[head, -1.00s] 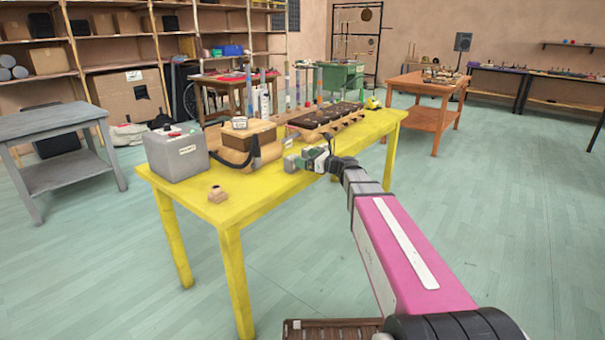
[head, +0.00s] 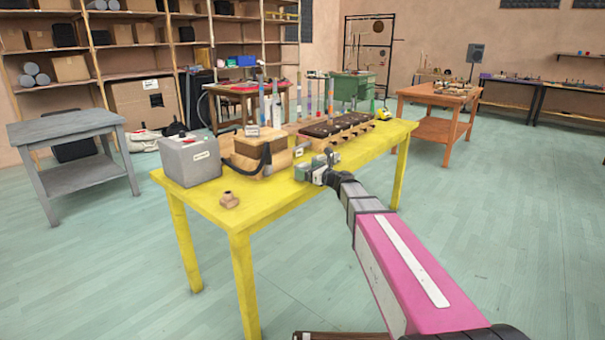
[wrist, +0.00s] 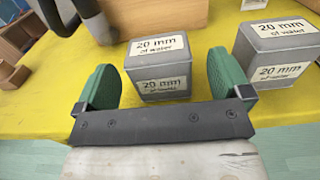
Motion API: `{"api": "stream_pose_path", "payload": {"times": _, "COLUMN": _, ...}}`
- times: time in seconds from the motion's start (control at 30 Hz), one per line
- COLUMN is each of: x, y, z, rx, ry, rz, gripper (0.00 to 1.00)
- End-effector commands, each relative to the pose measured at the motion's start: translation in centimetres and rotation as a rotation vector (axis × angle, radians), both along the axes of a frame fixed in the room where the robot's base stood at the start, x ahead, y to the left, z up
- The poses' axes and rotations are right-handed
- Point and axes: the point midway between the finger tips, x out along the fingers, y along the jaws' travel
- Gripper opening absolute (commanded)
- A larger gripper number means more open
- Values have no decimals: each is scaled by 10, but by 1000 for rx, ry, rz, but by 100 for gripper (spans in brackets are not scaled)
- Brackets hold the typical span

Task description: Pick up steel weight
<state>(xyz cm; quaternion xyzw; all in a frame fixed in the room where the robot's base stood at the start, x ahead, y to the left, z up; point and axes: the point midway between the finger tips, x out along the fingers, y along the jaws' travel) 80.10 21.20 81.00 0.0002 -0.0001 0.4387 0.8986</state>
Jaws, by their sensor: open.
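Two grey blocks with white "20 mm of water" labels, which look like steel weights, stand on the yellow table (head: 215,208). In the wrist view the left block (wrist: 160,84) stands upright between the two green fingers of my gripper (wrist: 162,66), with visible gaps on both sides. The right block (wrist: 272,68) stands just outside the right finger. My gripper is open and holds nothing. In the head view my gripper (head: 303,171) is at the table's near edge. The blocks are small there and partly hidden by it.
A large grey box (head: 188,160), a wooden block with a black hose (head: 268,158) and a small wooden piece (head: 229,200) are on the table's left part. A dark-topped wooden rack (head: 335,127) is behind the gripper. The table's left front is mostly clear.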

Motion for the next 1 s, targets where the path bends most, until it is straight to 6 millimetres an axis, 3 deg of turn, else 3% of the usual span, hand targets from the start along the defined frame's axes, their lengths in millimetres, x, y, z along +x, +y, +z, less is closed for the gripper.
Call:
{"api": "stream_pose_path", "payload": {"times": 0.2, "x": 18, "y": 24, "z": -1, "rx": 0, "ry": 0, "rz": 1, "gripper": 96}}
{"api": "stream_pose_path", "payload": {"times": 0.43, "x": 18, "y": 25, "z": -1, "rx": 0, "ry": 0, "rz": 0, "gripper": 96}}
{"api": "stream_pose_path", "payload": {"times": 0.47, "x": 18, "y": 25, "z": -1, "rx": 0, "ry": 0, "rz": 0, "gripper": 89}}
{"api": "stream_pose_path", "payload": {"times": 0.67, "x": 18, "y": 25, "z": -1, "rx": 0, "ry": 0, "rz": 0, "gripper": 24}}
{"api": "stream_pose_path", "payload": {"times": 1.0, "x": 18, "y": 25, "z": 4, "rx": 1, "ry": -1, "rz": 0, "gripper": 21}}
